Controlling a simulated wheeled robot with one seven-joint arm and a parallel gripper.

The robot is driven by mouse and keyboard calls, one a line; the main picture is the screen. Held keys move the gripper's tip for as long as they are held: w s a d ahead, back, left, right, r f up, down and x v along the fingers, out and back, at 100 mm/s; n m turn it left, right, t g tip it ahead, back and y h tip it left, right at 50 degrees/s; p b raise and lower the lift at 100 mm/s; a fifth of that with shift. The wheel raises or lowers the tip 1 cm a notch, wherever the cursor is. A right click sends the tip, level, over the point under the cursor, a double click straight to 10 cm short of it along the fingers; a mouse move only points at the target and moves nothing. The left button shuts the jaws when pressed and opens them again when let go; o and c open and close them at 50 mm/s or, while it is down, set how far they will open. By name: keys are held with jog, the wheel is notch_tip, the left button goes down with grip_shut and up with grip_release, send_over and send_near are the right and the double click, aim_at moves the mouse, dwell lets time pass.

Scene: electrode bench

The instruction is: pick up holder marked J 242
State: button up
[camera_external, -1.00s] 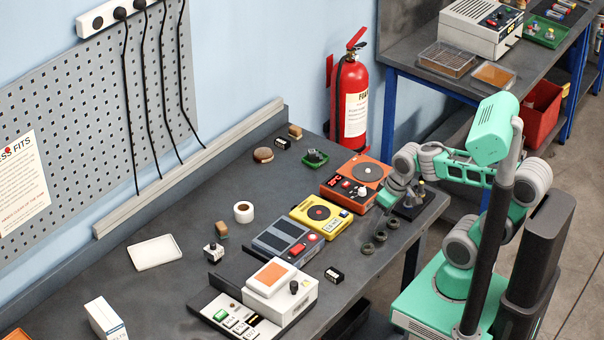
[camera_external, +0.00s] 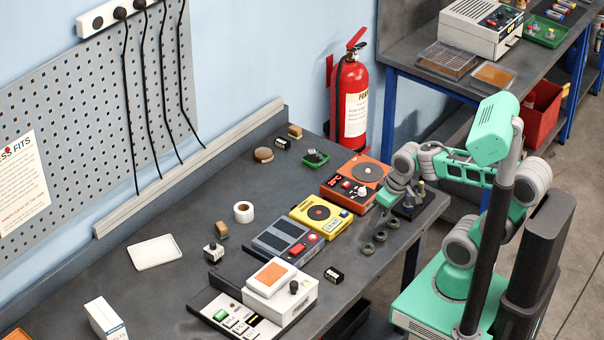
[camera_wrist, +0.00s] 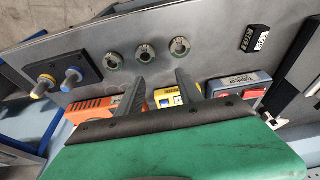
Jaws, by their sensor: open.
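A small black holder with a white label (camera_external: 334,275) sits on the dark bench near its front edge, beside the white unit with the orange top. In the wrist view a black holder with a white label (camera_wrist: 257,38) lies at the upper right; its print is too small to read surely. A second black holder with a white label (camera_external: 282,143) stands at the back of the bench. My gripper (camera_wrist: 161,77) is open and empty, its two dark fingers pointing over the bench, well left of the holder in the wrist view. In the external view my gripper (camera_external: 386,205) is above the bench's right end.
Several metal rings (camera_external: 380,236) lie at the front edge near my gripper. An orange unit (camera_external: 355,180), a yellow unit (camera_external: 320,215) and a grey unit (camera_external: 286,240) stand in a row. A dark stand with upright pegs (camera_wrist: 60,75) is at the right end. Bare bench surrounds the front holder.

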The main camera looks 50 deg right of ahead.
jog(key=w+a+r+n+t+y, duration=0.1)
jog(key=w+a+n, duration=0.15)
jog(key=w, duration=0.35)
jog(key=w+a+r+n+y, duration=0.1)
jog(key=w+a+r+n, duration=0.1)
jog(key=w+a, duration=0.3)
jog(key=n+g+y+b, duration=0.1)
jog(key=n+g+y, duration=0.1)
jog(key=n+y, duration=0.9)
send_over(214, 252)
jog(key=d, duration=1)
notch_tip(214, 252, down, 4)
jog(key=r, duration=0.1)
jog(key=p+x, duration=0.1)
jog(key=x, duration=0.3)
jog(key=p+x, duration=0.1)
jog(key=x, duration=0.3)
jog(key=shift+s+f, duration=0.2)
jog(key=shift+f, duration=0.05)
jog(key=shift+d, duration=0.15)
jog(key=shift+c, duration=0.2)
grip_shut()
